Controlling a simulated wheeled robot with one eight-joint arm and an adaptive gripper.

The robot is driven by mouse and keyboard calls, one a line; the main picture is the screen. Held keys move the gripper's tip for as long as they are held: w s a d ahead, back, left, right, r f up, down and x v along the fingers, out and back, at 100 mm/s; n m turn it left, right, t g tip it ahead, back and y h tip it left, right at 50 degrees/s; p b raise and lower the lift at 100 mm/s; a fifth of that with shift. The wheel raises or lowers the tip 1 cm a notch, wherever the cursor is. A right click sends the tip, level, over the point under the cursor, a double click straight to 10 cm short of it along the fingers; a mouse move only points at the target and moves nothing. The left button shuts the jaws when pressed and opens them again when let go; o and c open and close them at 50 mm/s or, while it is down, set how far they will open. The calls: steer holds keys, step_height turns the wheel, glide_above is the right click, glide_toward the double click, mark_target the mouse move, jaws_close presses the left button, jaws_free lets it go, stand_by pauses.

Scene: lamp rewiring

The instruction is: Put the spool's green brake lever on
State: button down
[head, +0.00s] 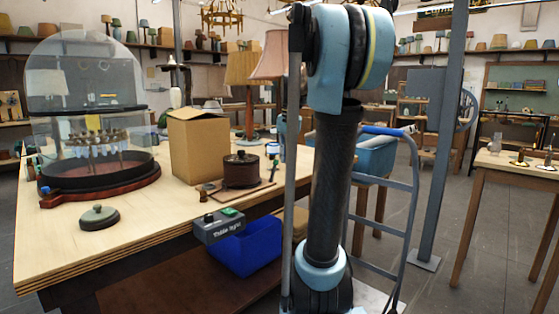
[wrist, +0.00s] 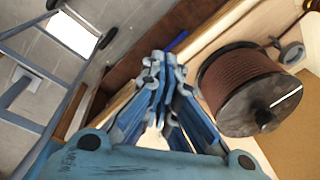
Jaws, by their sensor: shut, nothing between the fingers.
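The spool (head: 241,170) stands on the wooden workbench, dark brown and round, on a flat board. In the wrist view the spool (wrist: 235,85) shows reddish-brown cord between dark flanges. A thin white streak crosses the near flange beside its hub; I cannot tell whether it is a lever or a highlight. I cannot make out a green brake lever on the spool in either view. My gripper (wrist: 163,65) is shut and empty, left of the spool in the wrist view and apart from it. The gripper cannot be made out in the head view.
A cardboard box (head: 197,145) stands behind the spool. A "Table light" box (head: 219,227) with a green switch sits at the bench's front edge, above a blue bin (head: 246,247).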

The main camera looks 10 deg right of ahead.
step_height(320, 180, up, 4)
steer(key=m, duration=0.2)
glide_above(274, 171)
steer(key=w+d, duration=0.6)
steer(key=w, duration=0.1)
steer(key=shift+w+d+f+g+y, duration=0.15)
steer(key=shift+w+d+g+y, duration=0.15)
steer(key=shift+w, duration=0.05)
steer(key=f, duration=0.3)
steer(key=a+f, duration=0.1)
steer(key=f, duration=0.5)
steer(key=shift+w+a+f, duration=0.15)
steer(key=shift+w+f, duration=0.1)
steer(key=shift+f, duration=0.05)
steer(key=shift+s+a+f, duration=0.1)
steer(key=shift+s+a, duration=0.1)
steer(key=shift+s, duration=0.05)
steer(key=shift+s+a+r, duration=0.35)
steer(key=shift+s+a, duration=0.05)
steer(key=shift+s, duration=0.3)
steer(key=shift+s+a+r, duration=0.35)
steer(key=shift+s, duration=0.3)
steer(key=shift+d, duration=0.15)
steer(key=shift+s, duration=0.15)
